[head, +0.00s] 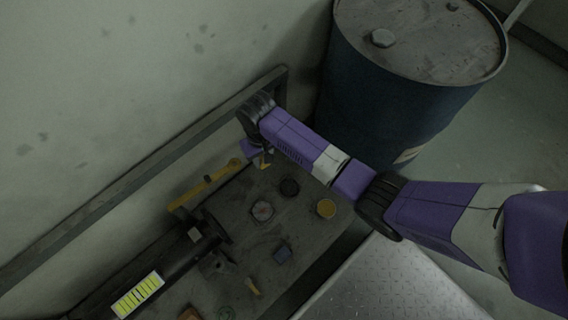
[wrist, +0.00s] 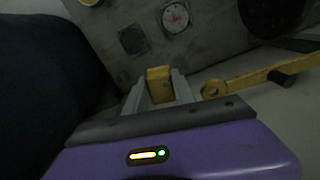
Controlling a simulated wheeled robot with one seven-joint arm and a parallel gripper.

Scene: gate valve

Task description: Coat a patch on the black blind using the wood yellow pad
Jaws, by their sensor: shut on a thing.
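My gripper (wrist: 160,90) is shut on a small yellow block, the wood yellow pad (wrist: 158,85), seen between its two grey fingers. In the head view my gripper (head: 264,158) is over the far end of the bench, near the wall. A dark flat piece (wrist: 132,40) lies on the bench a short way ahead of the pad in the wrist view; it also shows in the head view (head: 288,187). It may be the black blind, but I cannot tell for sure. The pad appears apart from it.
The bench (head: 310,240) also holds a round gauge (head: 262,211), a yellow round piece (head: 326,208), a bluish block (head: 282,254) and a dark flanged pipe (head: 160,262). A yellow lever (head: 205,188) lies close to my gripper. A blue drum (head: 365,115) stands behind.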

